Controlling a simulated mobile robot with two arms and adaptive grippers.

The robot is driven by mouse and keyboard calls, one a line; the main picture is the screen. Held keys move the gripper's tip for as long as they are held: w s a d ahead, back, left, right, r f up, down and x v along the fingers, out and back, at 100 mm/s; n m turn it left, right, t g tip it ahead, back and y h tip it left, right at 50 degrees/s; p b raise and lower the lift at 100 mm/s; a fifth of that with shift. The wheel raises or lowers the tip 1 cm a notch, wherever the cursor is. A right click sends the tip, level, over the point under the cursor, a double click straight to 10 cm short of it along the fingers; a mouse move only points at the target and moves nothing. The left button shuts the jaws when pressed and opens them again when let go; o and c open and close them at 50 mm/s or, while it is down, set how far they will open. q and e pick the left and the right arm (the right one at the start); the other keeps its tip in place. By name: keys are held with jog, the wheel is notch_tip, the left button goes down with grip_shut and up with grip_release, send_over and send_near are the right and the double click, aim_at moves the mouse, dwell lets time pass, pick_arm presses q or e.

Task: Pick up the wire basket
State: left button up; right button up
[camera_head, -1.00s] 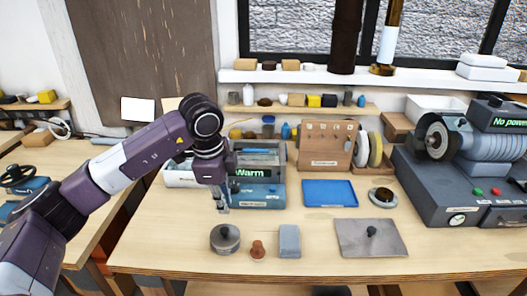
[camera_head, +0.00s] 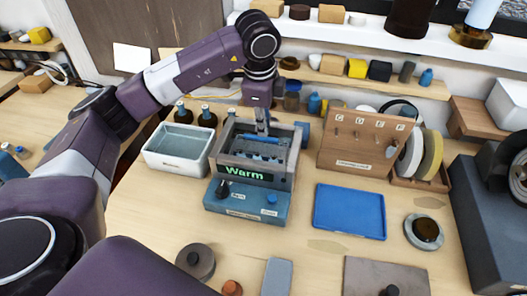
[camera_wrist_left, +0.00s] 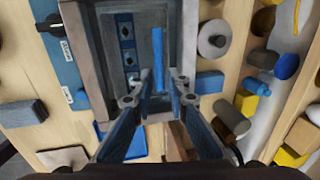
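A grey open-topped tank (camera_head: 228,158) stands on a blue machine base (camera_head: 245,206) with a green "Warm" display. Inside the tank is a blue bar (camera_head: 268,139), which also shows in the left wrist view (camera_wrist_left: 158,58); it may be the wire basket's handle. I cannot make out the basket's wire body. My left gripper (camera_head: 262,130) points down over the tank opening. My right gripper is not in view.
A white tub (camera_head: 178,150) stands left of the machine, with dark bottles behind it. A wooden rack (camera_head: 365,148) and an empty blue tray (camera_head: 350,211) are to the right. A round grey lidded pot (camera_head: 196,262) sits in front.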

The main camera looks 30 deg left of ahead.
aim_at(263, 139)
pick_arm(q)
jog(key=shift+s+a+f+p, duration=0.15)
jog(key=shift+f+p, duration=0.25)
jog(key=shift+f, duration=0.4)
jog(key=f, duration=0.1)
jog(key=w+f+p, duration=0.1)
jog(key=f, duration=0.1)
jog(key=f+p, duration=0.1)
jog(key=shift+w+a+f, duration=0.15)
jog(key=shift+a+f, duration=0.1)
jog(key=shift+f, duration=0.2)
grip_shut()
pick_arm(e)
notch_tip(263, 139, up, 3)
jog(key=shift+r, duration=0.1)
